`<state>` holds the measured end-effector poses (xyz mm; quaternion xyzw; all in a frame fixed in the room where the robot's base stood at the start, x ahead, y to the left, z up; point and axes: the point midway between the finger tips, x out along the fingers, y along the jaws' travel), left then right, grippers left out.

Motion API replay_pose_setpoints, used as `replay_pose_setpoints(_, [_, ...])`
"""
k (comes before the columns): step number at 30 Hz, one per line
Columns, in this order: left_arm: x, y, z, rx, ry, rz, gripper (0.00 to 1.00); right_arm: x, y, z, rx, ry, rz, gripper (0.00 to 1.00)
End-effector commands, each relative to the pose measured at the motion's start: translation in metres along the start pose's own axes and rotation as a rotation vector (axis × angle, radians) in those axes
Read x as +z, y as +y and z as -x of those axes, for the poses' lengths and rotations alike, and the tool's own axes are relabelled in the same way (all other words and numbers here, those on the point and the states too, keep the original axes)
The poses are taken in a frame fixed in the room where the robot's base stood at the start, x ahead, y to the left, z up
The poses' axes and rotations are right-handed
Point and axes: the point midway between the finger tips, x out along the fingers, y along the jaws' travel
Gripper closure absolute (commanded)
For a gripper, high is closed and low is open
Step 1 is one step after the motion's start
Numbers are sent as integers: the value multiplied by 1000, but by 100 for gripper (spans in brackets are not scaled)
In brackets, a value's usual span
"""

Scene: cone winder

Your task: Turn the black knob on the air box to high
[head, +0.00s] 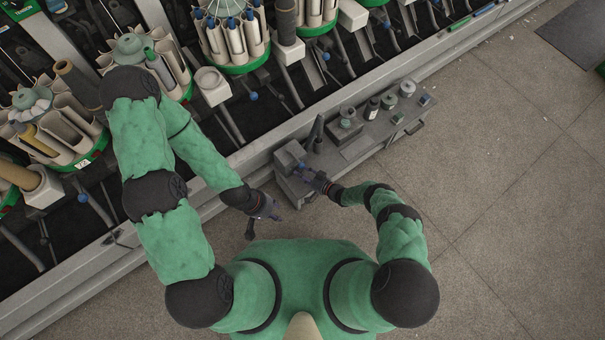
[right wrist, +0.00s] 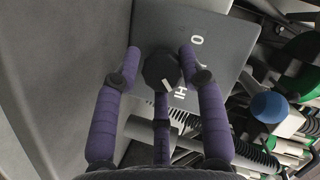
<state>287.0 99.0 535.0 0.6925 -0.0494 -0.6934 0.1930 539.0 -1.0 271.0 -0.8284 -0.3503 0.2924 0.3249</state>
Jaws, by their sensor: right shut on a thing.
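The grey air box (head: 288,157) stands at the near left end of the grey bench in the head view. Its panel (right wrist: 205,50) fills the top middle of the right wrist view, with white letters "HI" and an "O". The black knob (right wrist: 160,70) has a white pointer mark on its lower right, towards the "HI" side. My right gripper (right wrist: 160,51) is shut on the knob, purple fingers on either side; it also shows at the air box in the head view (head: 305,173). My left gripper (head: 266,210) hangs lower left of the box, apart from it; its finger opening is unclear.
The grey bench (head: 365,143) carries several small jars and containers. The cone winder (head: 225,125) runs along the upper left, with green-rimmed carousels of cones and bobbins. The floor (head: 500,200) to the right is clear. A blue ball (right wrist: 269,107) shows right of the panel.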

Motion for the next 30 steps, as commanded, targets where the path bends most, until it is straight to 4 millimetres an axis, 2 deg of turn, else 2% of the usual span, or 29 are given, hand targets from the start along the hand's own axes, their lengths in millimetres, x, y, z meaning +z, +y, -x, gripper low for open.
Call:
replay_pose_setpoints(1, [0,0,0,0,0,0,60,15,-5,0,-7,-17,-15,92])
replay_pose_setpoints(7, [0,0,0,0,0,0,60,15,-6,-1,-8,-17,-14,92])
replay_pose_setpoints(8, [0,0,0,0,0,0,60,15,-6,-1,-8,-17,-14,56])
replay_pose_setpoints(9, [0,0,0,0,0,0,60,15,-6,-1,-8,-17,-14,45])
replay_pose_setpoints(10, [0,0,0,0,0,0,60,15,-6,-1,-8,-16,-13,41])
replay_pose_setpoints(30, [0,0,0,0,0,0,60,4,-2,0,-4,-5,-2,41])
